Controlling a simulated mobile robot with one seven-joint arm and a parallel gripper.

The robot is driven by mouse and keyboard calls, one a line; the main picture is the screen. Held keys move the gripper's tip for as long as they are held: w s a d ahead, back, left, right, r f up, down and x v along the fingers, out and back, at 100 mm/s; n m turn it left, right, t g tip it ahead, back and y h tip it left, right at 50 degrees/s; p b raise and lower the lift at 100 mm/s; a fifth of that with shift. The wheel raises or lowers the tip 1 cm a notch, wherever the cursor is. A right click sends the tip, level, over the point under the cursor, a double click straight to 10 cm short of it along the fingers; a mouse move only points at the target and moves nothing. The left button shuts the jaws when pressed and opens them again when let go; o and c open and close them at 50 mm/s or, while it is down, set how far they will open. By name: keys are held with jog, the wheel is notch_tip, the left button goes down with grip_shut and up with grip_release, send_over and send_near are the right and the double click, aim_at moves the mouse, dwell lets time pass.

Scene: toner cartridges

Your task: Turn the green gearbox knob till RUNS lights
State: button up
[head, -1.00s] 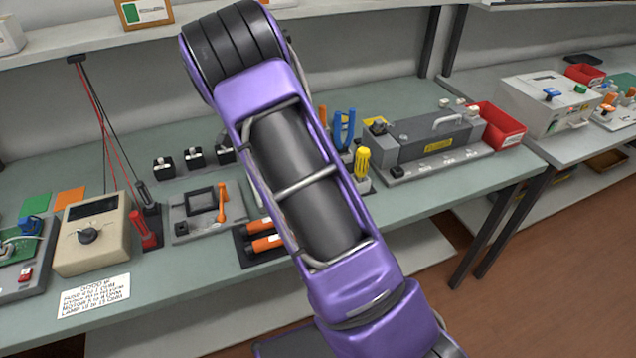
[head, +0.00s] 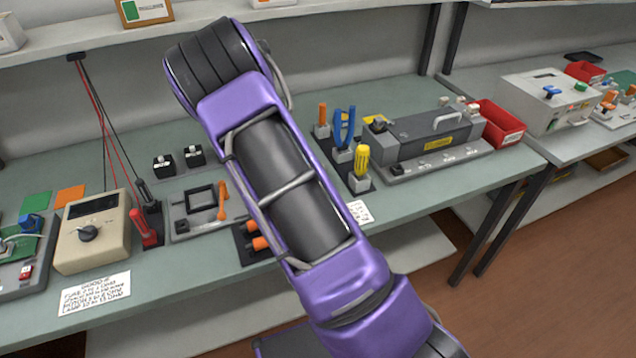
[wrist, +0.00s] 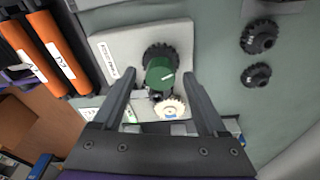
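The green knob (wrist: 159,74) shows in the wrist view, with a white line on its face and a dark toothed gear (wrist: 158,55) around or behind it. It sits on a pale grey plate (wrist: 118,44). A white gear (wrist: 171,107) is just below it in the picture. My gripper (wrist: 160,80) is open, one finger on each side of the knob in the picture. No contact is clear. In the head view my own arm hides the gripper and the knob. I cannot make out a RUNS light.
Orange cylinders (wrist: 60,55) lie left of the plate in the wrist view. Two dark gears (wrist: 260,36) lie on the bench to the right. In the head view, a beige meter (head: 92,232), a grey machine (head: 432,135) and a red bin (head: 497,122) stand along the bench (head: 190,290).

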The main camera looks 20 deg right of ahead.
dwell(0.3)
jog(key=shift+r, duration=3.5)
